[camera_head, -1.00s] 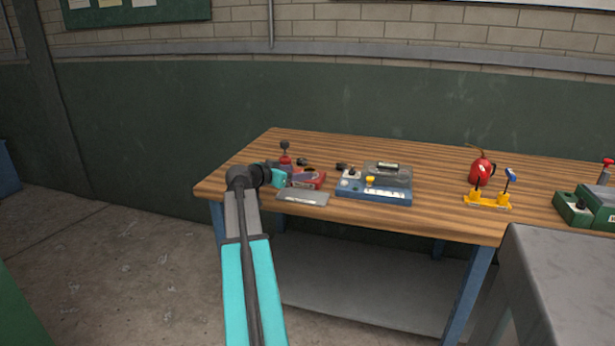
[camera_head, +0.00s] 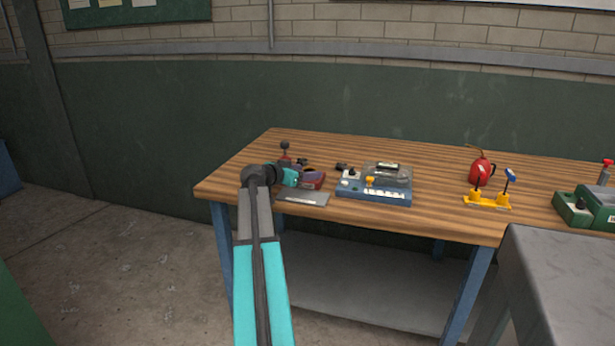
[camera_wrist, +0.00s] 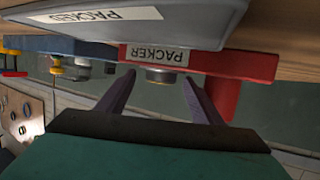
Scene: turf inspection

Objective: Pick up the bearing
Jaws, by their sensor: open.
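In the wrist view, a small round metal part with a brassy ring, which looks like the bearing (camera_wrist: 164,75), sits against a red block labelled PACKER (camera_wrist: 225,64). My gripper (camera_wrist: 160,80) is open, with one finger to each side of the bearing. The fingers look apart from it, and I see no contact. In the head view my gripper (camera_head: 299,177) is over the left part of the bench, beside the red block (camera_head: 315,181). The bearing cannot be made out there.
A grey plate labelled PACKED (camera_wrist: 85,20) lies close by; it also shows at the bench's front edge (camera_head: 302,198). Farther right stand a red oil can (camera_head: 482,172) and a yellow stand (camera_head: 487,201).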

